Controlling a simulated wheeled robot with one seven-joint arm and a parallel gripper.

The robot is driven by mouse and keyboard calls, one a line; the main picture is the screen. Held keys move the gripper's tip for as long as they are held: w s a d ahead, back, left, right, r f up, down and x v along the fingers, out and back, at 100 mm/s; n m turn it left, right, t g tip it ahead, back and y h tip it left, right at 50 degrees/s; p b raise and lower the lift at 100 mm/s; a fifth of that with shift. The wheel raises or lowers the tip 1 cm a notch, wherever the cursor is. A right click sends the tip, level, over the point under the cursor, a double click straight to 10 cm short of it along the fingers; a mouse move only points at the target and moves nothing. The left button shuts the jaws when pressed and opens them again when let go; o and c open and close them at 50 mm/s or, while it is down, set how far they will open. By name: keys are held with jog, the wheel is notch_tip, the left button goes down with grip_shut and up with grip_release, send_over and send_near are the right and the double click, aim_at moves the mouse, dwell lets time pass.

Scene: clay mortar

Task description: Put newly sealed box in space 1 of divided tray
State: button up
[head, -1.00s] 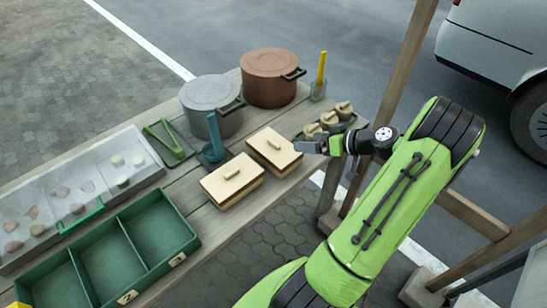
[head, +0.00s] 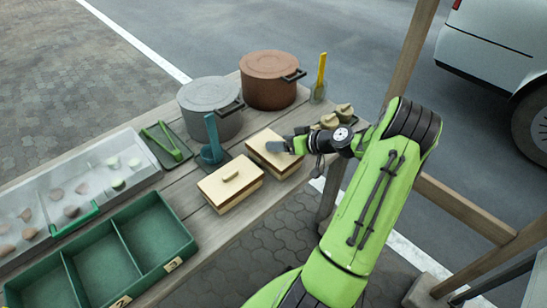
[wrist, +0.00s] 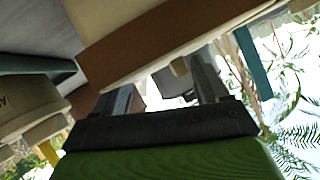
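Two cream boxes with lids and bar handles stand side by side on the wooden table. The nearer one (head: 232,190) is left of my gripper. The farther one (head: 268,158) is partly hidden by my gripper (head: 278,147), which is low over its lid. In the wrist view, a cream and brown box (wrist: 150,45) fills the upper middle, close to my spread fingers (wrist: 163,85). My gripper looks open; whether it touches the handle I cannot tell. The green divided tray (head: 150,210) is at lower left, its visible compartments empty; its front labels are small and partly cut off.
A grey pot (head: 208,105) and a brown pot (head: 270,80) stand behind the boxes. A blue scoop (head: 212,150), green tongs (head: 165,142), a yellow-handled tool (head: 320,75) and small tan pieces (head: 343,112) are nearby. A clear-lidded case (head: 60,185) is at left.

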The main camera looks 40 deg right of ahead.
jog(key=c, duration=1.1)
notch_tip(320, 180, up, 10)
jog(key=p, duration=0.3)
grip_shut()
jog(key=shift+s+f, duration=0.1)
